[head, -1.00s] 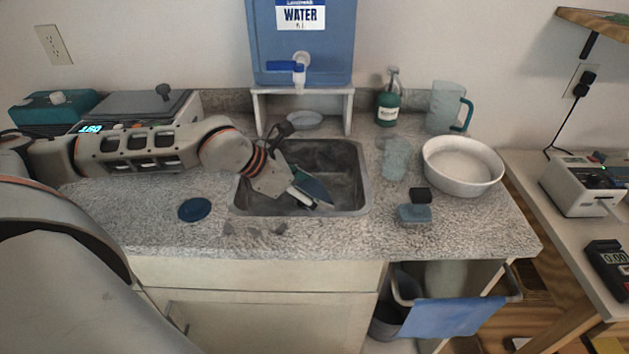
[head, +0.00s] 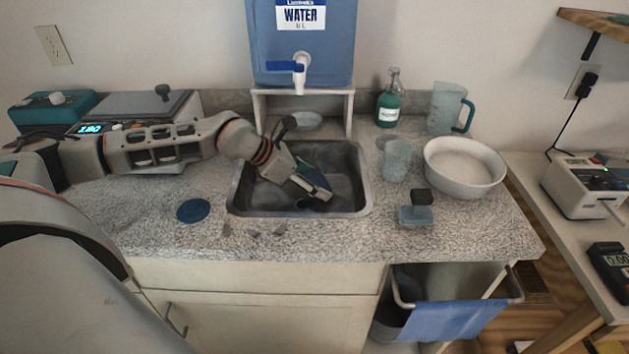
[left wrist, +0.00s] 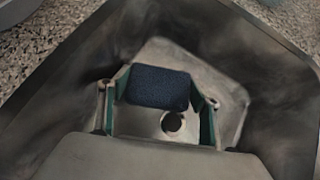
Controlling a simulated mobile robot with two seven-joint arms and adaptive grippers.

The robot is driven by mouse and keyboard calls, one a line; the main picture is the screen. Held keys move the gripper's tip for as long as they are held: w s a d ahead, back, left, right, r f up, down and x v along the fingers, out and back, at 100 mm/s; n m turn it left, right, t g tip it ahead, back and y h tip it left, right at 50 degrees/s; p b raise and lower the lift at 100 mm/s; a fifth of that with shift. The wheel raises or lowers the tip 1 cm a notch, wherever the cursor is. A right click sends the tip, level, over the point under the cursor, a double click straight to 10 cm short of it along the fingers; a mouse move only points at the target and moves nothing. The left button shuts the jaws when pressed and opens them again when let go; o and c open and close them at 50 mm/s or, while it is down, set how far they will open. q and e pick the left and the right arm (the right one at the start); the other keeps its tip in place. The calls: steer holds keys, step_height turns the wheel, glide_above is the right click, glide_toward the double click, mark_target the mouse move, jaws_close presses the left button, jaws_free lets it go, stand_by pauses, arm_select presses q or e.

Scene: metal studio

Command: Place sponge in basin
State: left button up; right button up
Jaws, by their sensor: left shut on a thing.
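A dark blue sponge (left wrist: 157,87) sits between the two fingers of my left gripper (left wrist: 158,104) in the left wrist view. My left gripper is shut on it. In the head view my left gripper (head: 316,186) points down and to the right inside the grey metal sink basin (head: 350,165). The sponge is mostly hidden behind the fingers there. The basin floor and the round drain hole (left wrist: 173,122) show below the sponge in the left wrist view. I cannot tell whether the sponge touches the floor. My right gripper is not in view.
A white round tub (head: 464,170), a clear cup (head: 396,160) and a dark-handled brush (head: 416,212) stand right of the sink. A blue disc (head: 194,210) lies to its left. A water dispenser (head: 300,45) with a tap stands behind the sink.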

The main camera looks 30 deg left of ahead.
arm_select(q)
steer(key=o, duration=0.7)
steer(key=shift+f, duration=0.15)
steer(key=shift+r, duration=0.3)
steer(key=v, duration=1.1)
steer(key=shift+s+a+r+p, duration=0.2)
steer(key=shift+s+a+p, duration=0.05)
steer(key=shift+s+p, duration=0.05)
